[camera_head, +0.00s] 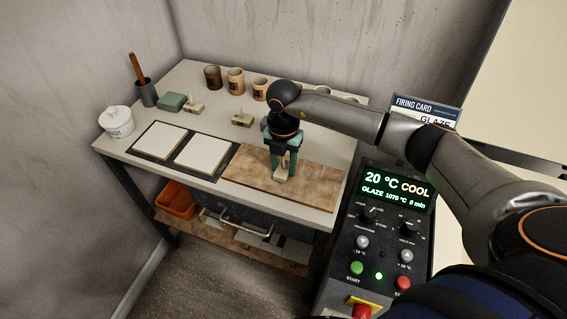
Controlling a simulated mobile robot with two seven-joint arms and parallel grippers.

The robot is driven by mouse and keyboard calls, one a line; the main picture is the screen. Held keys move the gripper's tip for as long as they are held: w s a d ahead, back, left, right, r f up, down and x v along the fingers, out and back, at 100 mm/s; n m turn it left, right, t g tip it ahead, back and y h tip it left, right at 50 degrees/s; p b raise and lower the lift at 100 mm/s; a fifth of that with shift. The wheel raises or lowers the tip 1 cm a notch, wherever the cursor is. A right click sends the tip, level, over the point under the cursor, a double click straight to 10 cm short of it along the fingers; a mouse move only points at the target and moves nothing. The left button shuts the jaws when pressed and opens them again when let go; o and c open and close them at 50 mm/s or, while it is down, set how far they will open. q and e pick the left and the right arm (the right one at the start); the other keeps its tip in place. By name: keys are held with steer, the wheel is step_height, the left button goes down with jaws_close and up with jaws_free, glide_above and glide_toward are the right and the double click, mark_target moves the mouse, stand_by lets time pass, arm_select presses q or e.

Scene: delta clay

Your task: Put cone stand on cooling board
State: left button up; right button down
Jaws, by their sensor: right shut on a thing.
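The cooling board appears to be the brown wooden board (242,173) at the front right of the table. My right gripper (283,172) points down over the middle of this board. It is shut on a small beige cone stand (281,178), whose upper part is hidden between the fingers. The stand is at or just above the board surface; I cannot tell if it touches. Two similar small beige stands, one (242,119) near the table's middle and one (194,108) at the left, stand on the table. My left gripper is not in view.
Two white tiles (160,139) lie on a dark mat left of the board. A kiln control panel (383,210) rises close to the table's right side.

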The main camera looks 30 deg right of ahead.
steer(key=shift+f, duration=0.2)
steer(key=shift+c, duration=2.1)
jaws_free()
steer(key=shift+r, duration=0.1)
step_height(320, 180, up, 12)
steer(key=shift+r+b, duration=0.2)
steer(key=shift+b, duration=0.1)
